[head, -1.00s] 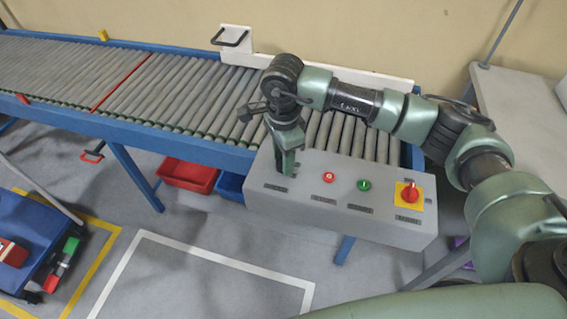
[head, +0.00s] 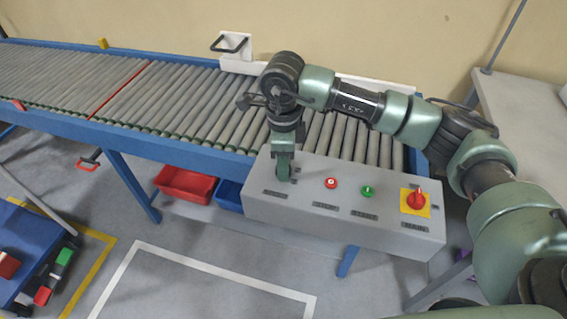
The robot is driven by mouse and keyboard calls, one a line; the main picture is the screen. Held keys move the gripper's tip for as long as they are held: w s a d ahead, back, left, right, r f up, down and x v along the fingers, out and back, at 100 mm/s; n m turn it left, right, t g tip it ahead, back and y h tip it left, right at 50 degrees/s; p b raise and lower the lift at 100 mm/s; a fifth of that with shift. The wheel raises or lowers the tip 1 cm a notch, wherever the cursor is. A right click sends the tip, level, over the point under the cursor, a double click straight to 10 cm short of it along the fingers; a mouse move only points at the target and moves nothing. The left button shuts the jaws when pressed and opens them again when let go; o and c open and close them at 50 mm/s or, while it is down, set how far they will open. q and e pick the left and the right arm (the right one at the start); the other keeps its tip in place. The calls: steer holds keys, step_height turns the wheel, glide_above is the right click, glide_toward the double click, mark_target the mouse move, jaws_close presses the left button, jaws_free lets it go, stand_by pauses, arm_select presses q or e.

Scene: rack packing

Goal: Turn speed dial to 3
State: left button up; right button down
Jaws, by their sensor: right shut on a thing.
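The control box (head: 312,215) is a light grey panel at the front edge of the roller conveyor. On its top, from the middle rightward, are a red button (head: 331,183), a green button (head: 367,191) and a red rotary switch (head: 415,199) on a yellow plate. My right gripper (head: 283,178) points down at the left end of the panel, above the leftmost label. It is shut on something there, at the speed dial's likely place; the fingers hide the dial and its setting. My left gripper is not in view.
The roller conveyor (head: 190,105) with blue rails runs behind and left. A red bin (head: 185,184) and a blue bin (head: 230,194) sit beneath it. A grey table (head: 520,120) stands at right. A white-outlined floor area in front is clear.

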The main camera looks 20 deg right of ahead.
steer(key=shift+w+r, duration=0.1)
steer(key=c, duration=0.9)
jaws_free()
step_height(320, 180, up, 8)
steer(key=shift+f+b, duration=0.1)
steer(key=shift+b, duration=0.45)
